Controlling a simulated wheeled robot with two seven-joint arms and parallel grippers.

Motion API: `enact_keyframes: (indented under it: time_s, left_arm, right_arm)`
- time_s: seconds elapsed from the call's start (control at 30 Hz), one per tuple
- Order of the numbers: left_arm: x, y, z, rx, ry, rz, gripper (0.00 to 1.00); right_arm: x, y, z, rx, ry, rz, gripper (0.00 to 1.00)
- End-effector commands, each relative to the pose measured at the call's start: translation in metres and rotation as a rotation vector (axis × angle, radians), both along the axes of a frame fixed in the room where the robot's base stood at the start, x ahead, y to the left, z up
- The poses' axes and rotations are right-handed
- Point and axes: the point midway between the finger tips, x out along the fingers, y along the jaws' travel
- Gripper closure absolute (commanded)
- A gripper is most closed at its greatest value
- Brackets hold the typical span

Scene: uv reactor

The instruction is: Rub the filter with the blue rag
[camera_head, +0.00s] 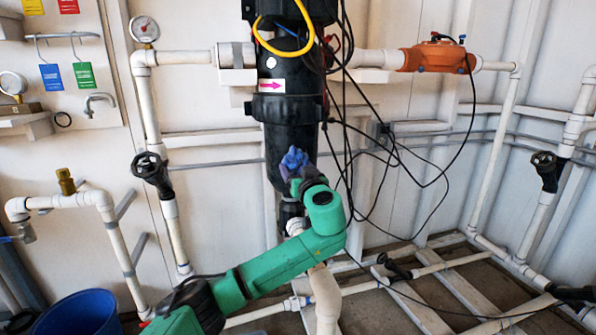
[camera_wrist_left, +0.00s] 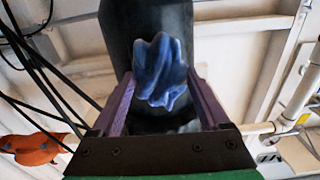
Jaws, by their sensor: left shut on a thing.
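The filter (camera_head: 291,120) is a tall black cylinder with a pink arrow label, upright against the white wall in the middle of the head view. It also fills the top middle of the left wrist view (camera_wrist_left: 150,18). The blue rag (camera_head: 294,160) is crumpled and lies against the filter's lower front. My left gripper (camera_head: 296,175) is shut on the rag, which bulges between its purple fingers in the left wrist view (camera_wrist_left: 162,72). The gripper hides part of the filter's lower end. Whether the rag touches the filter is hard to tell. My right gripper is not in view.
Black cables (camera_head: 385,145) hang right of the filter. An orange device (camera_head: 436,57) sits on the upper right pipe. White pipes and a black handwheel valve (camera_head: 150,168) stand to the left. A blue bucket (camera_head: 82,314) stands at the lower left.

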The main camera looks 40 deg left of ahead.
Motion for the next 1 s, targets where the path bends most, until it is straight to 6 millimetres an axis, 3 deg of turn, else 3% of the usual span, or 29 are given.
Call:
enact_keyframes:
  time_s: [0.73, 1.0]
  left_arm:
    - [0.008, 0.012, 0.0, -0.001, -0.001, -0.001, 0.66]
    - [0.024, -0.001, 0.0, -0.003, -0.001, -0.002, 0.66]
  right_arm:
    - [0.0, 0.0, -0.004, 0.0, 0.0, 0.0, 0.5]
    - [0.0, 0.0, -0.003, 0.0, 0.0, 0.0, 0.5]
